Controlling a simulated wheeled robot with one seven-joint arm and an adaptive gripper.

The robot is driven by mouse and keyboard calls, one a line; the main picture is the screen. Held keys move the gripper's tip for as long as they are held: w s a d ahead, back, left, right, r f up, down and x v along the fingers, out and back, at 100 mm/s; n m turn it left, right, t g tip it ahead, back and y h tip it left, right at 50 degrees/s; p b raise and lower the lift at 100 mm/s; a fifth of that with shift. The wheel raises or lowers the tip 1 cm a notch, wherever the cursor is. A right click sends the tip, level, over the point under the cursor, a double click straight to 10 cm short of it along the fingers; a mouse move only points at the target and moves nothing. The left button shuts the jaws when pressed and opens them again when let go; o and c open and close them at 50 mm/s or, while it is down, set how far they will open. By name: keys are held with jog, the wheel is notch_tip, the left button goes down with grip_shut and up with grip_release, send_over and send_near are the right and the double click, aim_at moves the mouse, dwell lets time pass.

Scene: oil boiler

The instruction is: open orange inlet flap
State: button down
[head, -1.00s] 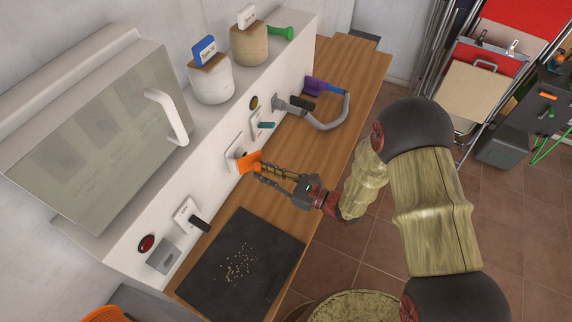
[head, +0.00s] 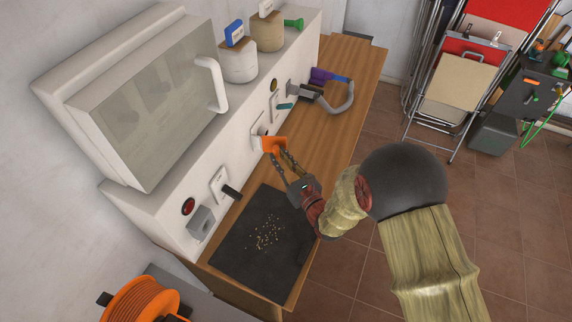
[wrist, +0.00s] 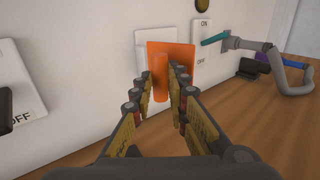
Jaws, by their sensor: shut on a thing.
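The orange inlet flap (head: 274,144) is on the front of the white boiler panel. In the head view it stands out from its white frame (head: 257,134). In the wrist view the flap (wrist: 182,55) is a flat orange plate with an upright orange handle (wrist: 160,76), and part of the white frame shows to its left. My gripper (head: 281,158) reaches it from the front right. In the wrist view my two fingers (wrist: 164,82) are on either side of the handle and shut on it. The fingertips partly hide the flap's lower part. The inlet opening cannot be made out.
The wooden counter (head: 335,75) runs along the panel. A dark mat (head: 240,255) with scattered pellets lies below my gripper. A teal lever (wrist: 214,40) and a grey bent pipe (wrist: 290,88) are right of the flap. A black-handled switch (head: 230,191) is to the left.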

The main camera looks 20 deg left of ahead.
dwell(0.4)
jog(key=c, duration=1.7)
grip_release()
jog(key=v, duration=1.2)
jog(key=shift+c, duration=0.5)
